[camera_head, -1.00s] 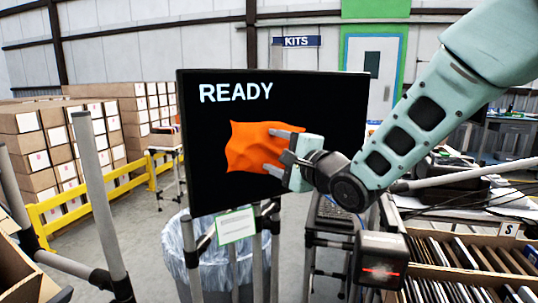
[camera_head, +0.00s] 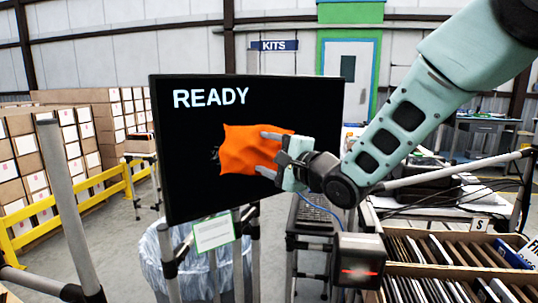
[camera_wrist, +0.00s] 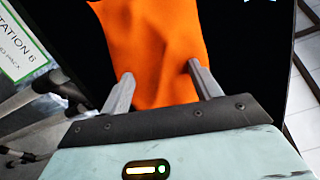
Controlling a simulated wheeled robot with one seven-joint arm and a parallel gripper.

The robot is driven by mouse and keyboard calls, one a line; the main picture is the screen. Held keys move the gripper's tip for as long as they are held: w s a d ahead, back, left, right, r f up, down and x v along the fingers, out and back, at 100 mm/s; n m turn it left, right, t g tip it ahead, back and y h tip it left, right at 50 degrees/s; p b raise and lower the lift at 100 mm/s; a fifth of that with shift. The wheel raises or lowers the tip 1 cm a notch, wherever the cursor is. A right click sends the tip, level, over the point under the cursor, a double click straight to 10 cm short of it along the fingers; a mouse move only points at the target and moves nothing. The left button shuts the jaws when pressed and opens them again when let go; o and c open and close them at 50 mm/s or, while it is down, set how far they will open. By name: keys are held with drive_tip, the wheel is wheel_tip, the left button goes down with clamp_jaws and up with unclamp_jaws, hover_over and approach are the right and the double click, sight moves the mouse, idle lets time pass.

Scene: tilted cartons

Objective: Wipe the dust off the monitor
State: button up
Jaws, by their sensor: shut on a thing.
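The monitor (camera_head: 185,140) has a black screen with "READY" in white at its upper left. My gripper (camera_head: 262,152) is shut on an orange cloth (camera_head: 237,150) in front of the middle of the screen. A small greyish smudge (camera_head: 215,154) shows on the screen at the cloth's left edge. The cloth hides the screen behind it. In the wrist view the cloth (camera_wrist: 150,35) spreads out from between my two fingers (camera_wrist: 160,70). I cannot tell whether it presses on the screen.
A lined bin (camera_head: 155,262) and grey posts stand below the monitor. A crate of upright flat items (camera_head: 445,270) is at the lower right. Stacked cartons (camera_head: 95,130) and a yellow rail (camera_head: 60,205) stand at the left. A label card (camera_head: 213,233) hangs under the screen.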

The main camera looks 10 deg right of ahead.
sight(211, 158)
drive_tip(key=shift+s+a+b, duration=0.45)
drive_tip(key=shift+s+a, duration=0.3)
drive_tip(key=shift+a, duration=0.75)
drive_tip(key=shift+s+a+b, duration=0.45)
drive_tip(key=shift+s+a, duration=0.25)
drive_tip(key=shift+a, duration=0.85)
drive_tip(key=shift+s+a+b, duration=0.45)
drive_tip(key=shift+s+a, duration=0.3)
drive_tip(key=shift+a, duration=0.75)
drive_tip(key=shift+s+a, duration=0.3)
drive_tip(key=shift+a, duration=0.35)
drive_tip(key=shift+r, duration=0.1)
drive_tip(key=shift+s+b, duration=0.25)
drive_tip(key=shift+b, duration=0.05)
drive_tip(key=shift+b+v, duration=0.65)
drive_tip(key=shift+v, duration=2)
drive_tip(key=shift+s+a, duration=0.15)
drive_tip(key=shift+s, duration=0.1)
drive_tip(key=v, duration=0.2)
drive_tip(key=shift+s+b, duration=0.3)
drive_tip(key=shift+s, duration=0.1)
